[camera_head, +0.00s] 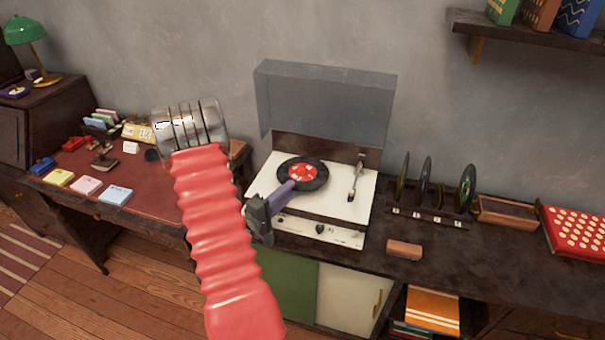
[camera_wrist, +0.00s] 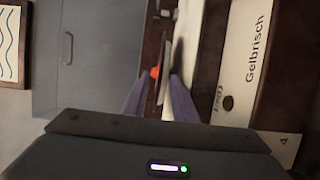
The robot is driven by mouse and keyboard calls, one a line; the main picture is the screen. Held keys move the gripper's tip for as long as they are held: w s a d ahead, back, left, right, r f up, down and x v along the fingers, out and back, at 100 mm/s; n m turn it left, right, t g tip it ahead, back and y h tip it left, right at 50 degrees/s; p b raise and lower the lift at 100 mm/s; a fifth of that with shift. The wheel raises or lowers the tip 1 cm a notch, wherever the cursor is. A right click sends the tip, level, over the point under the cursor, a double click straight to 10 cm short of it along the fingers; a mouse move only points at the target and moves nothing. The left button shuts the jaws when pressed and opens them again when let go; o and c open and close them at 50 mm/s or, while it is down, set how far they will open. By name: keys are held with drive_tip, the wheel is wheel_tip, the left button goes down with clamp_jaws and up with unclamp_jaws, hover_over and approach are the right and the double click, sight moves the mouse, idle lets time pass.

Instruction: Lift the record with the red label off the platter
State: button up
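The black record with the red label (camera_head: 314,181) lies over the turntable's white deck (camera_head: 338,207) in the head view. In the wrist view, which is turned sideways, the record (camera_wrist: 164,60) shows nearly edge-on as a thin dark disc with a bit of red label. My gripper (camera_head: 287,187) reaches its near rim. In the wrist view my gripper's two purple fingers (camera_wrist: 157,82) stand apart, one on each side of the record's edge, with gaps visible. The platter is hidden beneath the record, and I cannot tell whether they touch.
The tonearm (camera_head: 356,178) stands right of the record. A clear raised lid (camera_head: 325,105) is behind it. A rack with several upright records (camera_head: 428,213) and a brown block (camera_head: 404,250) are to the right. A desk (camera_head: 150,180) with small items is left.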

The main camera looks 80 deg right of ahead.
drive_tip(key=shift+c, duration=0.3)
clamp_jaws()
idle(0.4)
